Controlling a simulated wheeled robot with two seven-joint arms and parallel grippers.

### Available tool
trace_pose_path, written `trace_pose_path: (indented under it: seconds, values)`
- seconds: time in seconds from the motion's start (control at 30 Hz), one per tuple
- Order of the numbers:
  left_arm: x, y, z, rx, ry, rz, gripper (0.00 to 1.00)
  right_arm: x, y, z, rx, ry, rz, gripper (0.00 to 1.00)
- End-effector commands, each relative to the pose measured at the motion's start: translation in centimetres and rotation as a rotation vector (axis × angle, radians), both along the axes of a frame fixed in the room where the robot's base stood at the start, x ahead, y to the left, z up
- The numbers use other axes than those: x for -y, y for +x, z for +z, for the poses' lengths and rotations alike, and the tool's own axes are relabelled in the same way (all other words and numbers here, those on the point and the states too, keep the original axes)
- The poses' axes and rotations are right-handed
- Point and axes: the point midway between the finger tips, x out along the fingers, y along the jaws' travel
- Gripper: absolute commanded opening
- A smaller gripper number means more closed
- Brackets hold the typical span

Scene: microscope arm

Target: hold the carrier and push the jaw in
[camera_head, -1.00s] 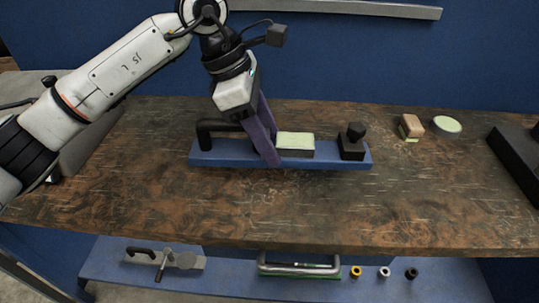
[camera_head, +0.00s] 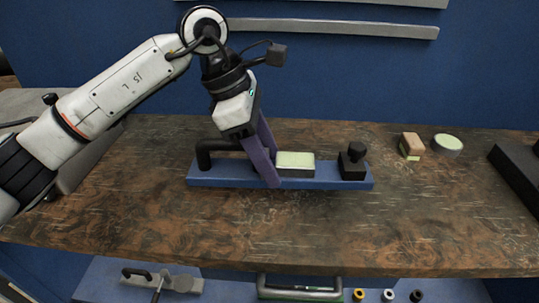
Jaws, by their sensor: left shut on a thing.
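The carrier (camera_head: 225,175) is a long blue bar lying flat on the wooden bench, with a black bent handle (camera_head: 204,155) at its left end. A block with a pale green top (camera_head: 296,162) sits on its middle. A black block with a knob, which looks like the jaw (camera_head: 353,164), stands at its right end, with a gap between it and the pale block. My left gripper (camera_head: 268,168) points down with its purple fingers shut on the carrier, just left of the pale block. My right gripper is out of view.
A tan and green block (camera_head: 411,146) and a round green-topped tin (camera_head: 447,145) stand at the back right. A dark box (camera_head: 517,165) is at the right edge. The bench front (camera_head: 300,225) is clear. A lower shelf holds a handled tray (camera_head: 300,286) and several small rings.

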Motion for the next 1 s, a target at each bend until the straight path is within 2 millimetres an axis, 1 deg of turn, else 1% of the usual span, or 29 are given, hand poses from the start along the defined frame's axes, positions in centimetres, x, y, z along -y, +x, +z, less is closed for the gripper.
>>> trace_pose_path:
  seconds: [0.37, 0.83, 1.0]
  values:
    - [0.1, 0.1, -1.7, 0.007, -0.008, 0.0, 0.04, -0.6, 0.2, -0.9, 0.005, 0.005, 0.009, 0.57]
    - [0.1, 0.1, -4.0, 0.007, -0.008, 0.0, 0.04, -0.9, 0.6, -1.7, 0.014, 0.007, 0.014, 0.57]
    - [0.1, 0.1, -4.9, 0.007, -0.008, 0.0, 0.04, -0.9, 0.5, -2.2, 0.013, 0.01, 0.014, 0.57]
